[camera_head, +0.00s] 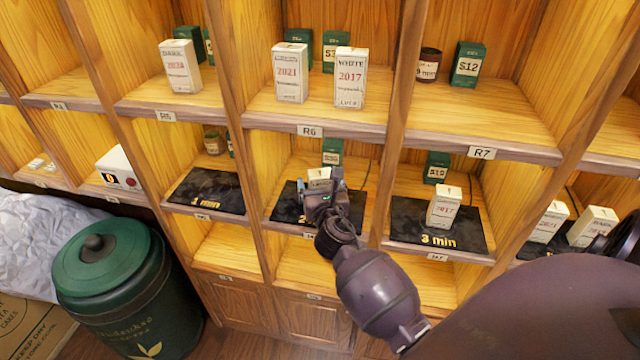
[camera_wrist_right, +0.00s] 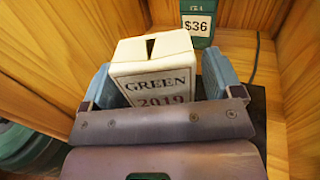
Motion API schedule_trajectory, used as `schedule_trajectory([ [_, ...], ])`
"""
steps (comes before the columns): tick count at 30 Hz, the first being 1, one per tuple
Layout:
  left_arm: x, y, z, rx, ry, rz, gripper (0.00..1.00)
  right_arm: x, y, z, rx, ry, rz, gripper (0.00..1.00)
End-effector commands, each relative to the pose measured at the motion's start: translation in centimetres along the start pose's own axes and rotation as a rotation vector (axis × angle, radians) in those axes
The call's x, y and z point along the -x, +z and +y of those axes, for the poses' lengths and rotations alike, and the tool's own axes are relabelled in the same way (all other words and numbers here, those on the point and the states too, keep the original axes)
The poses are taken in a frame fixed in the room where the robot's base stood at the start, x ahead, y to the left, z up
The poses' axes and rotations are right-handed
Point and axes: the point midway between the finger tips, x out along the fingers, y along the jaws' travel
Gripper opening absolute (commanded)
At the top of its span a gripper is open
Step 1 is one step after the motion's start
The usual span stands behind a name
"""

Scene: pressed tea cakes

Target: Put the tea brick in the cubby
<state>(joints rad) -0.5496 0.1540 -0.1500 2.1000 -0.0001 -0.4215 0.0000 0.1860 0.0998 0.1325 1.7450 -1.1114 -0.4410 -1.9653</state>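A white tea brick (camera_wrist_right: 155,85) marked GREEN 2019 stands upright between the two fingers of my right gripper (camera_wrist_right: 160,88). In the head view only the top of this brick (camera_head: 319,173) shows above my right gripper (camera_head: 322,190), which reaches into the middle cubby over a dark mat (camera_head: 283,207). The fingers lie close along both sides of the brick; I cannot tell whether they press on it. The brick's lower part is hidden by the gripper. My left gripper is out of view.
A green $36 tin (camera_wrist_right: 198,22) stands behind the brick. In the cubby to the right, a white 2017 brick (camera_head: 444,206) stands on the 3 min mat (camera_head: 408,230). Wooden dividers flank each cubby. A green canister (camera_head: 120,285) stands at the lower left.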

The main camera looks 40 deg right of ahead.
Motion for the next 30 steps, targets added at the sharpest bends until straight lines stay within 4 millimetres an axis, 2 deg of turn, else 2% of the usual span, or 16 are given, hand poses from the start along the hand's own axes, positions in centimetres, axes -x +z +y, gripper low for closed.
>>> schedule_trajectory([
  [8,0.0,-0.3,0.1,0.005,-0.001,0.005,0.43,0.0,0.1,0.0,0.0,0.0,-0.001,0.85],
  [13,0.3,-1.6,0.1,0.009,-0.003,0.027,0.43,0.0,1.8,0.0,-0.003,0.0,-0.005,0.85],
  [30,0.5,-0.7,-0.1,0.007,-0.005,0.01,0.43,10.0,1.1,-0.1,0.0,-0.001,0.002,0.85],
])
